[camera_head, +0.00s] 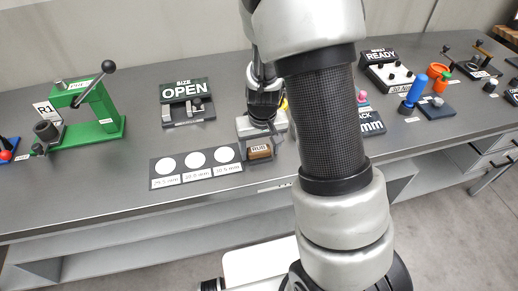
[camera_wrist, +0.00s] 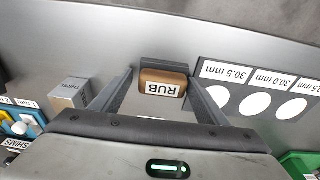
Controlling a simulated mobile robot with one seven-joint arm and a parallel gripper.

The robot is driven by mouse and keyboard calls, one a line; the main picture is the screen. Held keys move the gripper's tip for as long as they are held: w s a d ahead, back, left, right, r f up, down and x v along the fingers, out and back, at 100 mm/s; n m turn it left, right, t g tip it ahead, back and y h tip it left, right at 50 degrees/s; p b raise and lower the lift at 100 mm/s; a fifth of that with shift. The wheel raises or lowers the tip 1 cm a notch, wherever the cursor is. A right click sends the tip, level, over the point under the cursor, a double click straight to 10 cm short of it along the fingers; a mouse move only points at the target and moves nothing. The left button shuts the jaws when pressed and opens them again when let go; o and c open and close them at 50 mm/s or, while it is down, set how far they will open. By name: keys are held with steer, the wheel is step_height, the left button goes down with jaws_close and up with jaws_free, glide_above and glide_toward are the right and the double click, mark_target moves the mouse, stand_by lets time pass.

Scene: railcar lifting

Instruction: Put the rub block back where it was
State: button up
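The rub block (camera_head: 260,152) is a small brown block with a white RUB label. It sits by the table's front edge, just right of the mat with three white circles (camera_head: 197,163). My gripper (camera_head: 262,138) points down over it in the head view. In the wrist view the rub block (camera_wrist: 162,84) lies between the tips of my gripper's two dark fingers (camera_wrist: 162,78), with narrow gaps seeming to show beside it. A dark strip edges the block's far side. I cannot tell whether the block touches the table.
In the wrist view, a grey box (camera_wrist: 70,94) stands left of the fingers and the mat (camera_wrist: 232,88) lies right. The OPEN sign stand (camera_head: 187,102) and green press (camera_head: 97,112) stand left; the READY stand (camera_head: 386,70) is right. My arm hides the table's middle.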

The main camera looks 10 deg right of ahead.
mark_target(260, 160)
steer(key=shift+a, duration=0.35)
steer(key=shift+a+r, duration=0.1)
steer(key=shift+r, duration=0.5)
steer(key=s+r+t+y+p, duration=0.1)
steer(key=s+r, duration=0.4)
steer(key=r, duration=0.7)
steer(key=s+r+t+p, duration=0.1)
steer(key=s+r, duration=0.4)
steer(key=r, duration=0.7)
steer(key=s+r+t, duration=0.1)
steer(key=s+r, duration=0.3)
steer(key=s, duration=0.4)
steer(key=shift+s+d+r+t+h, duration=0.2)
steer(key=shift+d+r+t+h, duration=0.1)
steer(key=shift+t+h, duration=0.1)
